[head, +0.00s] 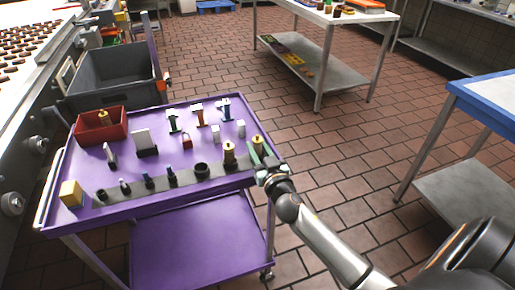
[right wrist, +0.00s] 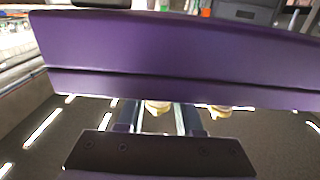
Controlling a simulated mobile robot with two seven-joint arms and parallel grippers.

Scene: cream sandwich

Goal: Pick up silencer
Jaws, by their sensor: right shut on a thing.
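A small gold cylindrical piece, which looks like the silencer (head: 257,142), stands at the right end of the grey strip on the purple cart. My right gripper (head: 262,168) is at the cart's right edge with its jaws shut on this piece; the fingers partly hide its lower part. A similar, larger gold piece with a dark band (head: 229,153) stands just to the left. In the right wrist view, two gold ends show under the purple edge, and the contact itself is unclear. My left gripper is not in view.
The purple cart (head: 100,222) carries several small parts along the grey strip, a red bin (head: 101,126) and a yellow block (head: 71,193). A grey crate (head: 112,72) stands behind. A blue-edged table (head: 490,95) is at the right. The tiled floor between is clear.

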